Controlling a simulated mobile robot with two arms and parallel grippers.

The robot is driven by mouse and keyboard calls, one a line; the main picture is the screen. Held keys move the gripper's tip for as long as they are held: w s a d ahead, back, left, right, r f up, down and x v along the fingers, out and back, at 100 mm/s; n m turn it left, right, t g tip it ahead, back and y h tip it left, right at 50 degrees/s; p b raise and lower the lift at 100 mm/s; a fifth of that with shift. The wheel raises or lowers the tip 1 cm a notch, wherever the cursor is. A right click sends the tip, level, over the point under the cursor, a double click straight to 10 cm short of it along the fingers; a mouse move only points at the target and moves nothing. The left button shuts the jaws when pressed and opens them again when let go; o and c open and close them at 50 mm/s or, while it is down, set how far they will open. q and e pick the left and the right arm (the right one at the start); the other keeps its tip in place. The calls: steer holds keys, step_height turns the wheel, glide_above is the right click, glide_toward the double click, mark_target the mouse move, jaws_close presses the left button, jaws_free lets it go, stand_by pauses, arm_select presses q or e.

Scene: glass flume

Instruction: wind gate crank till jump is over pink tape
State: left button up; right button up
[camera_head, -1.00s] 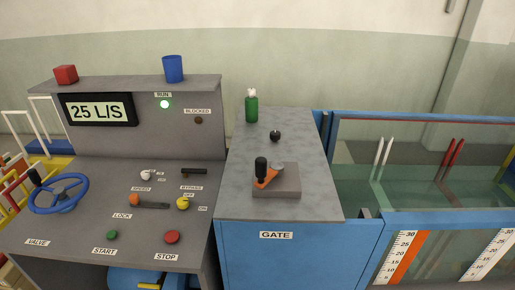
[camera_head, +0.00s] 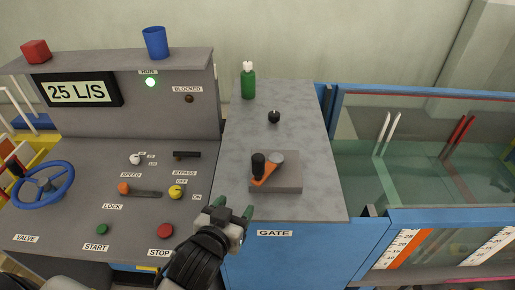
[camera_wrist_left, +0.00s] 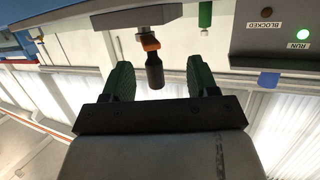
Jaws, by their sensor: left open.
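The gate crank (camera_head: 267,173) has an orange arm and an upright black handle (camera_head: 258,163). It sits on a grey block on top of the blue gate cabinet, with the handle to the left of the pivot. My left gripper (camera_head: 233,209) is open and empty, in front of the crank and lower in the head view. In the left wrist view the handle (camera_wrist_left: 154,70) shows between the open fingers, beyond them, with no contact visible. Behind the flume glass (camera_head: 430,150) are a white and a red pair of strips. I cannot make out pink tape or the jump. My right gripper is out of view.
The console at left has a blue valve wheel (camera_head: 43,184), a lock lever and a red stop button (camera_head: 165,231). A green bottle-like object (camera_head: 248,82) and a small black knob (camera_head: 274,116) stand behind the crank. The cabinet top around the crank is mostly clear.

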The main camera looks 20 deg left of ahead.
mark_target(261, 156)
arm_select(q)
step_height(261, 156, up, 6)
steer(key=w+d+t, duration=0.1)
steer(key=w+t, duration=0.1)
steer(key=t, duration=0.1)
steer(key=shift+h, duration=0.5)
steer(key=w+p, duration=0.1)
steer(key=w, duration=0.2)
steer(key=w+p, duration=0.1)
steer(key=w, duration=0.2)
steer(key=w+d+p, duration=0.1)
steer(key=w, duration=0.2)
steer(key=shift+w+d+f+p, duration=0.15)
steer(key=shift+w+p, duration=0.2)
steer(key=shift+w, duration=0.35)
